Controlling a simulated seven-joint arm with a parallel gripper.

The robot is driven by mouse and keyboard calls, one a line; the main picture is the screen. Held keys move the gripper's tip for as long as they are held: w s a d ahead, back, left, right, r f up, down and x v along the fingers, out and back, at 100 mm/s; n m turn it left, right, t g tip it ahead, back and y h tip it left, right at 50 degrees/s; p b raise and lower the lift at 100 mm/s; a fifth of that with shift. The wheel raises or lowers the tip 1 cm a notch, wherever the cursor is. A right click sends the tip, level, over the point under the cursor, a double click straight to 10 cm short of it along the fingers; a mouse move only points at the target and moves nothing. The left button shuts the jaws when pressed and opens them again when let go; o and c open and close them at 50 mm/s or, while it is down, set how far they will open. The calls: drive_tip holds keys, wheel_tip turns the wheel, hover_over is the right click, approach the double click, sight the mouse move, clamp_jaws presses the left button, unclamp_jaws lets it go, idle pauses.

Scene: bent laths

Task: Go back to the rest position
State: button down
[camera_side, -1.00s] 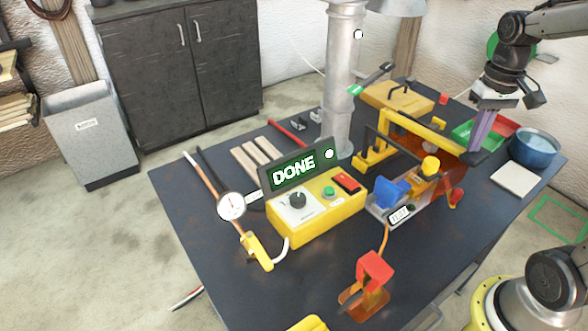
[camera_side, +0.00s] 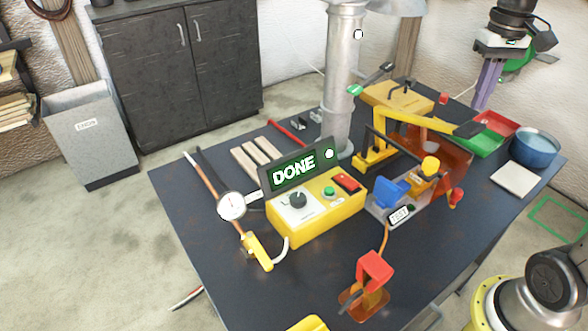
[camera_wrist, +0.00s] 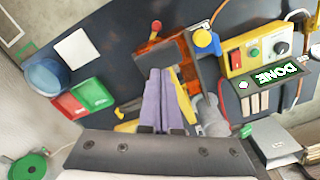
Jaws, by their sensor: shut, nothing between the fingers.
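My gripper (camera_side: 481,106) hangs at the upper right of the side view, above the far right part of the table. Its purple fingers point down, are shut together and hold nothing. In the wrist view the purple fingers (camera_wrist: 159,74) are side by side at the centre, over the orange-brown box. A yellow control box (camera_side: 318,216) stands mid-table with a display (camera_side: 293,171) that reads DONE. Several pale wooden laths (camera_side: 255,155) lie side by side behind it.
The orange-brown box (camera_side: 449,153) and yellow lever frame (camera_side: 410,119) stand below the gripper. Red and green trays (camera_side: 484,143), a blue bowl (camera_side: 535,148) and a white tile (camera_side: 515,179) lie at the right. A steel pipe (camera_side: 342,80) rises at the table's back.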

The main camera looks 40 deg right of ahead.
drive_tip(key=shift+r, duration=0.25)
drive_tip(key=shift+w+a, duration=0.1)
drive_tip(key=shift+n+t, duration=0.4)
drive_tip(key=shift+n, duration=0.1)
drive_tip(key=a+r, duration=0.1)
drive_tip(key=s+a+r, duration=0.1)
drive_tip(key=a, duration=0.1)
drive_tip(key=shift+s+a+r, duration=0.1)
drive_tip(key=shift+s+a, duration=0.05)
drive_tip(key=s+a+f+n+t, duration=0.4)
drive_tip(key=s+a+f+n, duration=0.1)
drive_tip(key=s+a+f, duration=0.3)
drive_tip(key=s+a, duration=0.1)
drive_tip(key=s, duration=0.1)
drive_tip(key=shift+s+a+f+t, duration=0.25)
drive_tip(key=shift+s+f+t, duration=0.05)
drive_tip(key=shift+s+t, duration=0.1)
